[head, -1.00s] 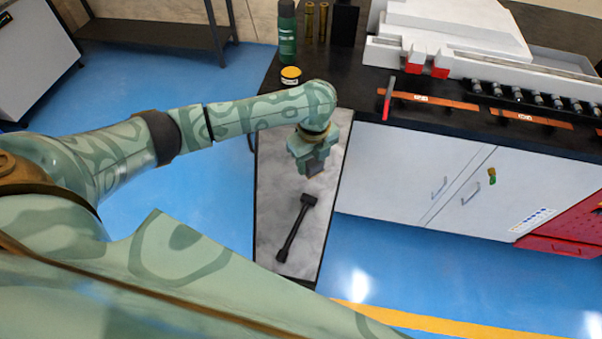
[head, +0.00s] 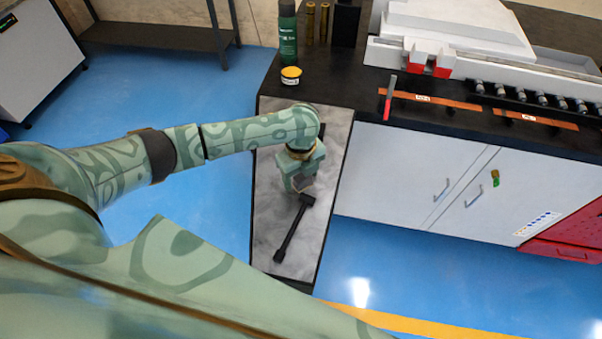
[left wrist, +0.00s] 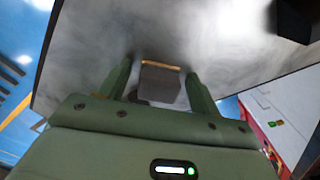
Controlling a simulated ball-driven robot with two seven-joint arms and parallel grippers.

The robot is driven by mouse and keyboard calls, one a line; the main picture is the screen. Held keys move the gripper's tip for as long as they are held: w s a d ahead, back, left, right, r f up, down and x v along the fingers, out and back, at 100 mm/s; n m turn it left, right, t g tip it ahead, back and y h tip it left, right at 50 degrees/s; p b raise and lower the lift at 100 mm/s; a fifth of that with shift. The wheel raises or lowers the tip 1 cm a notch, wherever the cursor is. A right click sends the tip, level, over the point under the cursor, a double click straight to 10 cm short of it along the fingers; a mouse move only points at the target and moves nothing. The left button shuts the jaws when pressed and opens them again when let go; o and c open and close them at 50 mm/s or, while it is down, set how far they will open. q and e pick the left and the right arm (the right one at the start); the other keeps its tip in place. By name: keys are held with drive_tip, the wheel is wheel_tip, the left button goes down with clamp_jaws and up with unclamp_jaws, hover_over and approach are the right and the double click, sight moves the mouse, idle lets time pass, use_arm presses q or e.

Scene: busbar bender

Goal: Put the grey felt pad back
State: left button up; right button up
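The grey felt pad (left wrist: 160,84), a small grey block with a brown edge, shows between the fingertips of my left gripper (left wrist: 159,85) in the left wrist view. In the head view my left gripper (head: 302,178) is low over a grey mottled surface (head: 272,215), and the pad is mostly hidden there. I cannot tell whether the pad touches the surface. My right gripper is not in view.
A black long-handled tool (head: 293,230) lies on the grey surface close below the gripper. A yellow-lidded tin (head: 291,76) and a green bottle (head: 288,35) stand on the black bench behind. A white machine (head: 455,35) stands at the right.

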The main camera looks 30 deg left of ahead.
sight(301, 174)
use_arm(q)
drive_tip(key=shift+r, duration=0.25)
wheel_tip(301, 174, up, 12)
drive_tip(key=p, duration=0.3)
drive_tip(key=shift+d+f, duration=0.1)
